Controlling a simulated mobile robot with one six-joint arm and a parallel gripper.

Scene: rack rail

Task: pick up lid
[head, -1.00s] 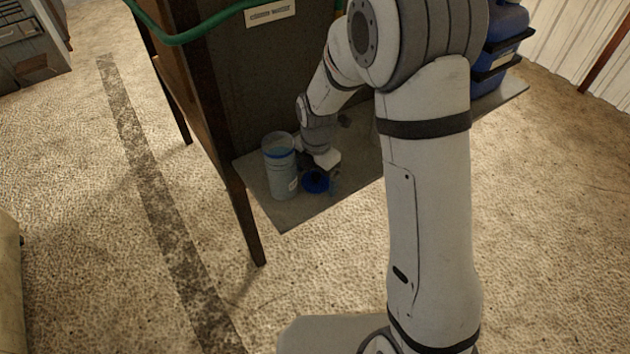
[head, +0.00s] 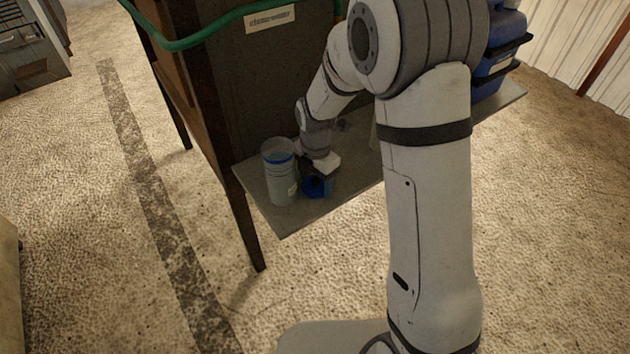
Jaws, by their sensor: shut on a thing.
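The blue lid (head: 314,187) is at the front part of the low grey shelf, just right of the grey canister. My gripper (head: 318,178) is at the lid, shut on it. The dark fingers are small and shadowed, and my wrist hides the far side of the lid. I cannot tell whether the lid touches the shelf. The canister (head: 281,180) is upright with an open top and a blue band inside or near its rim.
The shelf (head: 285,217) juts out from a dark cabinet (head: 265,85) with legs. A green hose (head: 205,35) runs across the cabinet top. Blue containers (head: 500,55) stand at the shelf's right end.

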